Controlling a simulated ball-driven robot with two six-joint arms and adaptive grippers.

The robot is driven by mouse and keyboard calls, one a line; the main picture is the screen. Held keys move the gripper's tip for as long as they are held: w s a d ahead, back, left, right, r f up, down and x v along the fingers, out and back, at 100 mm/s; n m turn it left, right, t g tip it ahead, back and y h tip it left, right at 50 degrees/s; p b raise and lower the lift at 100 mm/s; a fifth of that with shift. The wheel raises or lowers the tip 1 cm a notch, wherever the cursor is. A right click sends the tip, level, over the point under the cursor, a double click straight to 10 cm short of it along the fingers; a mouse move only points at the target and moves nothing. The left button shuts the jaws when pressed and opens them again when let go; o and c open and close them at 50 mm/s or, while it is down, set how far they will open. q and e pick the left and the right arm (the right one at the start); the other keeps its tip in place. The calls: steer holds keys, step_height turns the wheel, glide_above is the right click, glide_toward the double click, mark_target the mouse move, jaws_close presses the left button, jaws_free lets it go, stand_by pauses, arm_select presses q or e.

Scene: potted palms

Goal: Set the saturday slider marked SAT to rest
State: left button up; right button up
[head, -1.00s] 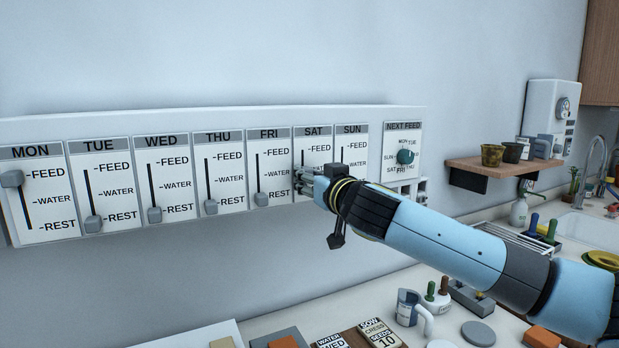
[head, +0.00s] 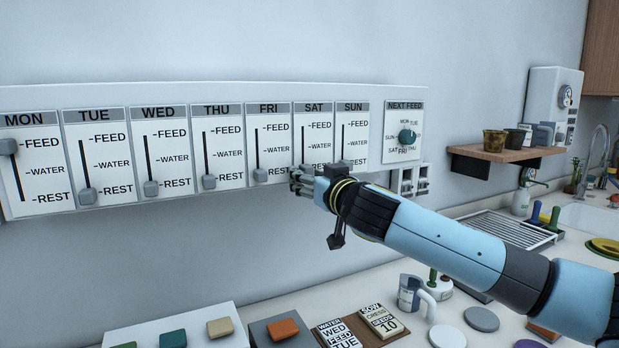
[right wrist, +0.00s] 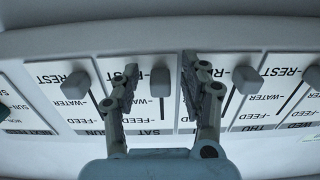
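The SAT slider is on the white wall board (head: 225,92). In the head view its panel (head: 313,108) shows FEED, WATER and an empty upper slot; my right gripper (head: 297,182) covers the lower end. In the right wrist view, which is upside down, the grey SAT knob (right wrist: 160,82) stands between the two fingers of my right gripper (right wrist: 160,72), with a gap on each side. The bare slot runs toward FEED. The knob lies level with the neighbouring knobs, near REST. The fingers are open. My left gripper is not in view.
The FRI knob (head: 260,175) and SUN knob (right wrist: 75,85) flank SAT closely. The MON knob (head: 9,147) is up at FEED. A NEXT FEED dial (head: 407,136) is to the right. Below are seed cards (head: 380,322) and a watering can (head: 409,293).

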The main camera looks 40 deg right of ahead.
steer(key=shift+r, duration=0.1)
steer(key=v, duration=1.2)
stand_by(0.4)
